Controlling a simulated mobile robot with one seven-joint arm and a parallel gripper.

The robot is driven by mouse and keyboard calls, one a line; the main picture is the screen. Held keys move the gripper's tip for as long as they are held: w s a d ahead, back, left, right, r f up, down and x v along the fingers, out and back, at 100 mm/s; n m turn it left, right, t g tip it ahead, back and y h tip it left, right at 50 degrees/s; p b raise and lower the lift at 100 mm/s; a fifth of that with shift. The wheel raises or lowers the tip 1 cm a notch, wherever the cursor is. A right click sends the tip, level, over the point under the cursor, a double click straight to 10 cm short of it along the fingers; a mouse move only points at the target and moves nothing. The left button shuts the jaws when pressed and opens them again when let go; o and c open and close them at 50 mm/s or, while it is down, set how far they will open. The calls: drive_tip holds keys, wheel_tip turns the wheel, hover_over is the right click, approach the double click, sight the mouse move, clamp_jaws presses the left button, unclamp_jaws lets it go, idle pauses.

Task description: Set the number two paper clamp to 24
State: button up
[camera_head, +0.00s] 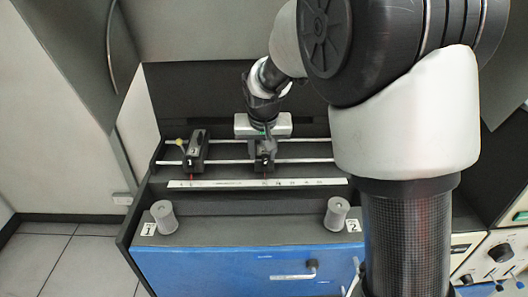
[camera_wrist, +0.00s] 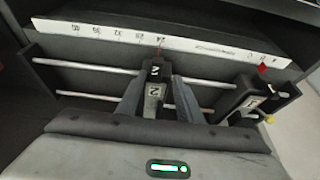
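The number two paper clamp (camera_wrist: 154,90) is a black block with a white "2" label, on two metal rails (camera_head: 222,162). In the head view the clamp (camera_head: 263,164) is partly hidden under my gripper (camera_head: 264,143). In the wrist view my gripper's fingers (camera_wrist: 158,88) lie along both sides of the clamp and look shut on it. A white scale strip (camera_head: 225,184) runs along the rails.
The number one clamp (camera_head: 194,150), with a yellow knob (camera_head: 180,142), sits on the rails to the left. Two grey knobs (camera_head: 164,217) (camera_head: 337,214) stand on the ledge before the strip. Rail to the right of clamp two is free.

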drive_tip(key=shift+d, duration=0.1)
drive_tip(key=v, duration=1.7)
drive_tip(key=shift+r, duration=0.25)
drive_tip(key=s+d+p, duration=0.1)
drive_tip(key=s+d, duration=0.3)
drive_tip(key=s, duration=0.3)
drive_tip(key=s+d+f+p, duration=0.1)
drive_tip(key=s+d, duration=0.3)
drive_tip(key=s, duration=0.3)
drive_tip(key=s+d+t, duration=0.1)
drive_tip(key=s+d, duration=0.3)
drive_tip(key=s, duration=0.4)
drive_tip(key=shift+d+f+p, duration=0.2)
drive_tip(key=shift+d+p, duration=0.05)
drive_tip(key=shift+p, duration=0.15)
drive_tip(key=shift+s, duration=0.1)
drive_tip(key=shift+c, duration=0.2)
